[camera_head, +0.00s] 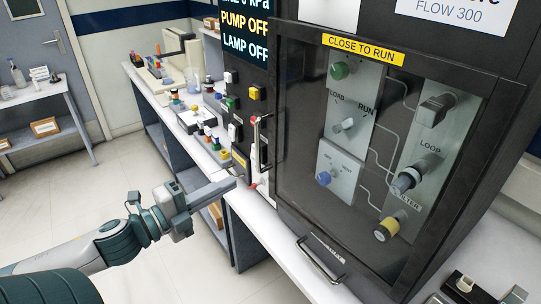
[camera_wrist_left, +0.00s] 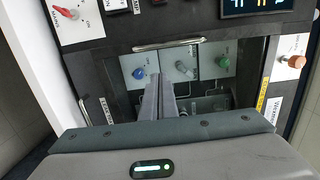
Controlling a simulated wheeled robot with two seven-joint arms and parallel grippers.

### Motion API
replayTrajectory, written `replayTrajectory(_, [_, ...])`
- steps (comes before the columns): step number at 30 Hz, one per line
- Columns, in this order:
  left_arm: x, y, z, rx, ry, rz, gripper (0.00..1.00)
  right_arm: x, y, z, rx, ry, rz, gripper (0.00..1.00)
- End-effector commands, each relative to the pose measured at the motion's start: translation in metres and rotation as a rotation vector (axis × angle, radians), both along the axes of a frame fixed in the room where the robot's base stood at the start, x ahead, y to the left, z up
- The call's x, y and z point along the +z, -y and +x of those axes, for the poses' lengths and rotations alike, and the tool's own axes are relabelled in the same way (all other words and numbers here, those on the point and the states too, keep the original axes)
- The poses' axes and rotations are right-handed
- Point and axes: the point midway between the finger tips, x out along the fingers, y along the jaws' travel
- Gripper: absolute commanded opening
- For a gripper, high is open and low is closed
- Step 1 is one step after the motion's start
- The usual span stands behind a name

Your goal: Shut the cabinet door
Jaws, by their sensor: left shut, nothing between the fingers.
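The cabinet door (camera_head: 283,110) is a dark-framed clear panel with a yellow "CLOSE TO RUN" label. It covers knobs and valves on the dark cabinet; I cannot tell whether it is fully shut. My right gripper is out of view.
A worktop with several small jars (camera_head: 195,118) runs back at left. A bar handle (camera_head: 321,258) sits low at the cabinet front. The display (camera_head: 245,30) reads "PUMP OFF" and "LAMP OFF". A side table (camera_head: 40,92) stands far left. The floor between is clear.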

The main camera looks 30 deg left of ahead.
Motion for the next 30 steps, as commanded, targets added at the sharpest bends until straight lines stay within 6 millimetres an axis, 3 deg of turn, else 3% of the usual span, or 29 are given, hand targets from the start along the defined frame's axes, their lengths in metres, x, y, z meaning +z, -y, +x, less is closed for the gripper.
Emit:
replayTrajectory(14, [0.0, 0.001, 0.004, -0.001, 0.001, 0.0, 0.0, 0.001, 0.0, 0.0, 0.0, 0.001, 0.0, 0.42])
replayTrajectory(30, [0.002, 0.013, 0.042, -0.002, 0.004, -0.001, 0.0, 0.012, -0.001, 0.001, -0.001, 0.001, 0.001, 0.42])
